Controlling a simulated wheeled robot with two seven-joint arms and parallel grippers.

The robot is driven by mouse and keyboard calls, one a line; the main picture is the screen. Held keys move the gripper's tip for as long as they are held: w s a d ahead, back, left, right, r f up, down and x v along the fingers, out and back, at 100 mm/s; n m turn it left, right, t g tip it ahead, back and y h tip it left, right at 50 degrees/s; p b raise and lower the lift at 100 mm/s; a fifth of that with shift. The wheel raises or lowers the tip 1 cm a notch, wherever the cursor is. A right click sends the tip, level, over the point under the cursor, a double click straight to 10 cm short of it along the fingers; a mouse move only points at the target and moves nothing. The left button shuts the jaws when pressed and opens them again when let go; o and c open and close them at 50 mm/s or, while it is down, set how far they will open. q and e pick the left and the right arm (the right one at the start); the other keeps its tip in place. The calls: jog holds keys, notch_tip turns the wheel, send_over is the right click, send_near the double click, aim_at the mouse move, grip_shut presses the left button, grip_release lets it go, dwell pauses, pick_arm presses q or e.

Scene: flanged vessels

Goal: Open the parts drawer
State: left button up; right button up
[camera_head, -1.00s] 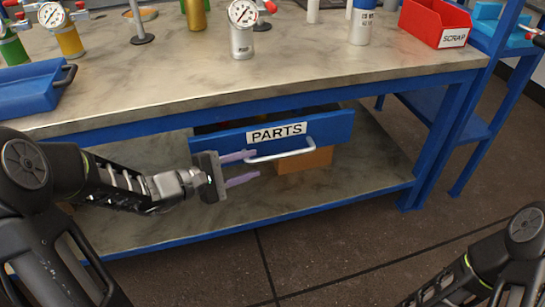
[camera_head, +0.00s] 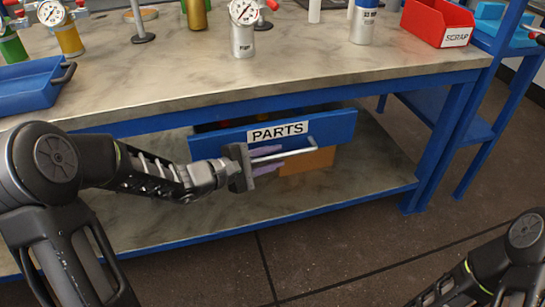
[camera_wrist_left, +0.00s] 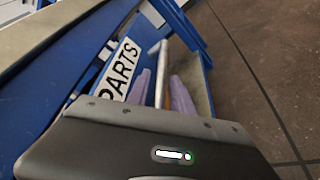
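The blue parts drawer (camera_head: 345,128), with a white PARTS label (camera_head: 277,132), hangs under the workbench top. It stands partly out, and a dark gap with some red and yellow contents shows above its front. Its pale bar handle (camera_head: 298,149) is on the front. My left gripper (camera_head: 272,160) is at the left part of the handle, its two purple fingers apart. In the left wrist view the handle bar (camera_wrist_left: 161,72) runs between the fingers; contact cannot be made out. My right arm shows at the lower right, but its gripper is out of view.
The workbench top (camera_head: 300,75) carries a blue tray (camera_head: 30,88), gauged cylinders (camera_head: 243,38) and a red SCRAP bin (camera_head: 437,22). An orange-brown box (camera_head: 308,162) sits on the lower shelf behind the drawer front. The floor in front is clear.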

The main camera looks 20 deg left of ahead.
pick_arm(q)
grip_shut()
dwell(1.1)
